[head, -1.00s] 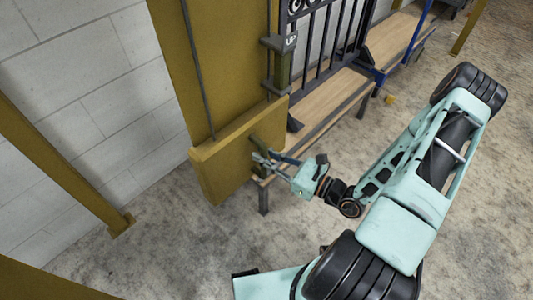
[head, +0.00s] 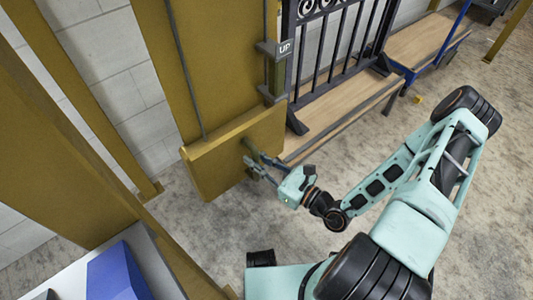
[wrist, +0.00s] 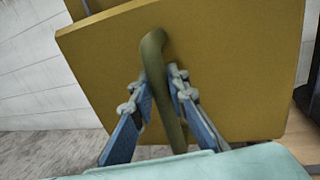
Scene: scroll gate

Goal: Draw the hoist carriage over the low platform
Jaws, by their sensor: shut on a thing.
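The hoist carriage is a thick yellow slab (head: 225,160) in front of a tall yellow panel (head: 220,60). A bent olive handle (wrist: 160,85) stands out from its face. My gripper (head: 258,165) is shut on that handle; in the wrist view the two blue-grey fingers (wrist: 152,88) flank it. A dark scroll gate (head: 325,60) stands upright just right of the carriage, seen over a low wood-topped platform (head: 335,115). The platform's left end is beside the carriage and partly hidden by the carriage and my gripper.
A grey bracket labelled UP (head: 284,48) sits beside the gate. A blue-framed wooden surface (head: 425,40) lies farther right. Yellow posts (head: 85,95) and a pale table (head: 155,270) with a blue block (head: 118,272) are at left. Concrete floor (head: 475,190) is open at right.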

